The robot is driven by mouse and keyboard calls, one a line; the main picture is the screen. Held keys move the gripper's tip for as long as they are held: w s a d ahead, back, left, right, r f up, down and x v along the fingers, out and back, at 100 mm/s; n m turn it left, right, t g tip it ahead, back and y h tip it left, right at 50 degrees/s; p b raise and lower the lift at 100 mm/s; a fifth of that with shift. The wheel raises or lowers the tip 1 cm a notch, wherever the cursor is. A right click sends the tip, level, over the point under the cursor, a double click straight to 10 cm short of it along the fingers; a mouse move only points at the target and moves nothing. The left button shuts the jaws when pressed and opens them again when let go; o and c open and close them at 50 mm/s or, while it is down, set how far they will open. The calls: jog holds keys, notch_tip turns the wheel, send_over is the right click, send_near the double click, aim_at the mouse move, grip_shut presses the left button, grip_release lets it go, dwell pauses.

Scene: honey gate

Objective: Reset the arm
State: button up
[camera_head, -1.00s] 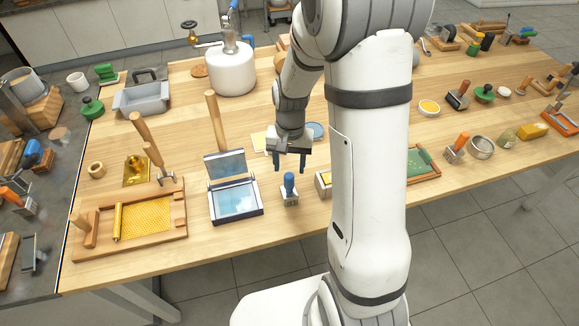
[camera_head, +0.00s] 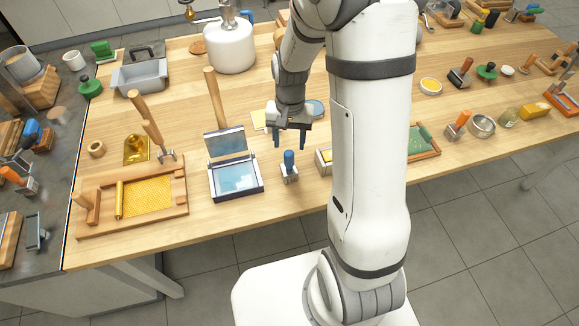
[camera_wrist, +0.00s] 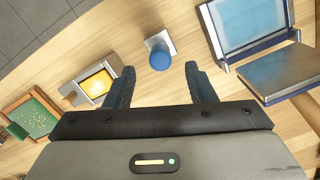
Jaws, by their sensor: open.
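My gripper (camera_head: 290,138) hangs above the wooden table (camera_head: 236,220), fingers pointing down, open and empty. In the wrist view the two dark fingers (camera_wrist: 161,82) stand well apart. A blue-handled tool (camera_head: 289,168) with a pale base stands upright on the table below and in front of the fingers. It also shows in the wrist view (camera_wrist: 160,55) beyond the fingertips, apart from them. My arm hides part of the table to the right of the gripper.
An open blue-lined box (camera_head: 235,178) lies left of the blue-handled tool. A small yellow-filled box (camera_head: 324,162) lies to its right, partly behind my arm. A wooden tray with honeycomb (camera_head: 148,196) is further left, and a white tank (camera_head: 229,45) stands behind. Other tools crowd the right side.

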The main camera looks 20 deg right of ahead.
dwell(0.4)
jog(key=s+r+n+t, duration=0.4)
jog(key=s+r, duration=1.1)
jog(key=r, duration=0.3)
jog(key=shift+s+d+r+t+h, duration=0.15)
jog(key=shift+s+r+t+h, duration=0.05)
jog(key=shift+s+t+h, duration=0.1)
